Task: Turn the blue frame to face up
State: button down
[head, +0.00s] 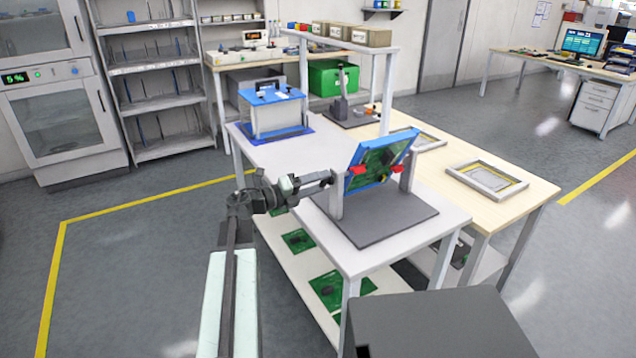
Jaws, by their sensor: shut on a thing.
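The blue frame (381,160) holds a green circuit board with red clips. It hangs steeply tilted between two grey posts on a dark grey base plate (385,222). The post on the right (407,176) shows at its side. My gripper (327,180) reaches in from the left at the left post, at the frame's pivot side. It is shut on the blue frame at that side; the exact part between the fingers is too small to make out.
The white trolley top (285,155) carries the fixture and, farther back, a blue-topped unit (272,100). A wooden bench (515,190) on the right holds a grey tray frame (487,181). Green boards (327,288) lie on the lower shelf. A dark grey box (440,325) stands in front.

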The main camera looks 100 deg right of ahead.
jog(key=shift+d+r+n, duration=0.1)
jog(key=shift+d+n, duration=0.15)
jog(key=shift+n, duration=0.95)
jog(key=shift+s, duration=0.1)
jog(key=c, duration=0.5)
grip_release()
jog(key=shift+s, duration=0.1)
jog(key=v, duration=0.8)
